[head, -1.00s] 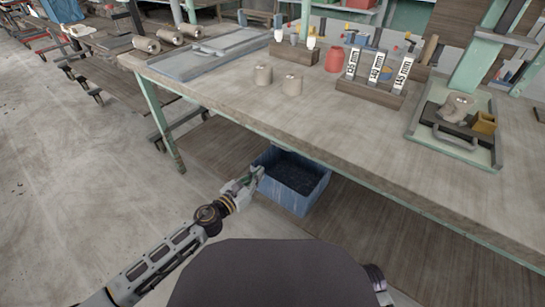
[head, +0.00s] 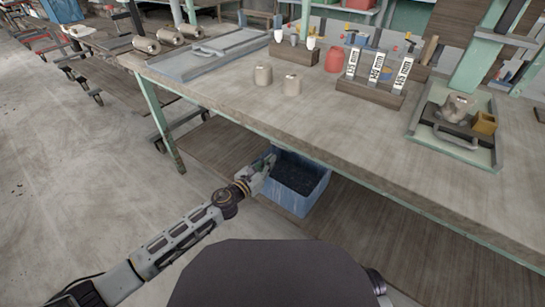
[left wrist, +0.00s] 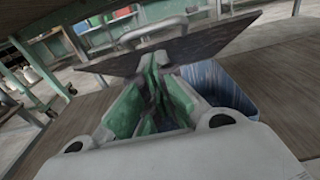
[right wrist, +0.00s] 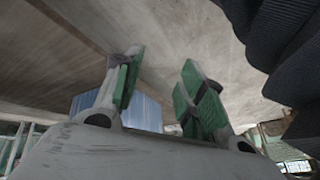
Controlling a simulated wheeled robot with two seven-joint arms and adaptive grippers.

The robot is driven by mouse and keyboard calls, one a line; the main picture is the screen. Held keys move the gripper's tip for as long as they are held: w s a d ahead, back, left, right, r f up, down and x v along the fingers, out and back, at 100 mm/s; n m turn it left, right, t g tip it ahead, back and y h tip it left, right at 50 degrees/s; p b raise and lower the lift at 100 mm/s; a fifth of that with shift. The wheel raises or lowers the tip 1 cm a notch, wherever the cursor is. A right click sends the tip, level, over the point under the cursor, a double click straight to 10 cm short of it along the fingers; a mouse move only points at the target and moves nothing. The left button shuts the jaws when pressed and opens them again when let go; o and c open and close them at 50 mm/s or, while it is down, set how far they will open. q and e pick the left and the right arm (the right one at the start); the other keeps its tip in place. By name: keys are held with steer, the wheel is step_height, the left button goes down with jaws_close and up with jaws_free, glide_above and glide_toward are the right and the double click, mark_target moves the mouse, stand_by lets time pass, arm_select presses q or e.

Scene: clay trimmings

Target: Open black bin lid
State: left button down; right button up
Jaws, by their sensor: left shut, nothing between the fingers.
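The blue bin (head: 309,203) stands on the floor-level boards under the workbench, with a dark speckled surface (head: 296,178) in its top. I cannot tell there whether that is lid or contents. My left gripper (head: 267,162) is at the bin's left rim, its fingers shut and empty. In the left wrist view a dark flat panel with a pale handle, seemingly the lid (left wrist: 120,61), lies tilted just beyond the fingertips (left wrist: 155,62); contact is unclear. The bin's blue wall (left wrist: 222,82) shows behind at right. My right gripper (right wrist: 158,75) is open and empty.
The workbench (head: 225,90) overhangs the bin's far side. Cups, size blocks (head: 375,72) and a tray (head: 480,155) stand on it. A bench leg (head: 160,125) stands left of the bin. The floor (head: 75,190) at left is clear.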

arm_select(q)
steer(key=shift+w+d+r, duration=0.55)
steer(key=shift+w+r, duration=0.2)
steer(key=shift+r, duration=0.1)
arm_select(e)
steer(key=shift+w+r, duration=0.6)
steer(key=shift+r, duration=0.35)
steer(key=shift+s+d, duration=0.1)
steer(key=shift+s+f, duration=0.2)
steer(key=shift+f, duration=0.05)
